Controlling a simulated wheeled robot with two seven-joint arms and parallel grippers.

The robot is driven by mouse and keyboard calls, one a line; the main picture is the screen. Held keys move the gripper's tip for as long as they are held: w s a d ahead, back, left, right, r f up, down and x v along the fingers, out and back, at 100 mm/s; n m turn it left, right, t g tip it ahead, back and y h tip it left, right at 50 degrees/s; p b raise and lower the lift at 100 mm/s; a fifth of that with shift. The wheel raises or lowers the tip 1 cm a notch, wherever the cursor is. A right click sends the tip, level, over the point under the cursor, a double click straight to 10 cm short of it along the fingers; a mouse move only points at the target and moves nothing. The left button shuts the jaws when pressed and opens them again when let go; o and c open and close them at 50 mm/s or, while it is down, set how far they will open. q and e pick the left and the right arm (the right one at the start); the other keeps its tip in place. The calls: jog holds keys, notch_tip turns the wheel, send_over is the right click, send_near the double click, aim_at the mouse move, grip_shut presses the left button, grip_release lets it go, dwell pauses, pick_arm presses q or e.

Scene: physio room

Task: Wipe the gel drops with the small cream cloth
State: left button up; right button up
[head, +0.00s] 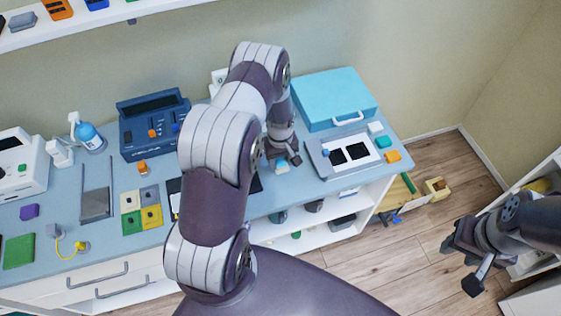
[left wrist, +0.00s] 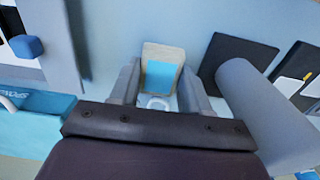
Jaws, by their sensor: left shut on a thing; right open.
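My left gripper (head: 284,165) is low over the blue-grey counter, just left of the grey tray. It is shut on the small cream cloth (head: 282,169), which shows as a pale patch under the fingers. In the left wrist view the cloth (left wrist: 163,50) sits between the two fingers (left wrist: 156,90), with a bright blue patch on its near part. I cannot tell whether it touches the counter. I cannot make out any gel drops; my arm hides part of the counter. My right gripper (head: 474,268) is open and empty over the floor at the right.
A grey tray with dark pads (head: 318,165) and a turquoise case (head: 330,98) stand to the right. Dark flat pads (left wrist: 240,58) lie near the gripper. A dark blue device (head: 152,125), a spray bottle (head: 90,136) and coloured squares (head: 131,223) are further left.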

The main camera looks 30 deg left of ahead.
pick_arm(q)
jog(key=shift+s+a+r+p, duration=0.1)
jog(key=shift+r+p, duration=0.15)
jog(key=shift+r, duration=0.25)
jog(key=shift+s+a+r+p, duration=0.1)
jog(key=shift+r+p, duration=0.1)
jog(key=shift+r, duration=0.6)
jog(key=shift+w+d+r, duration=0.15)
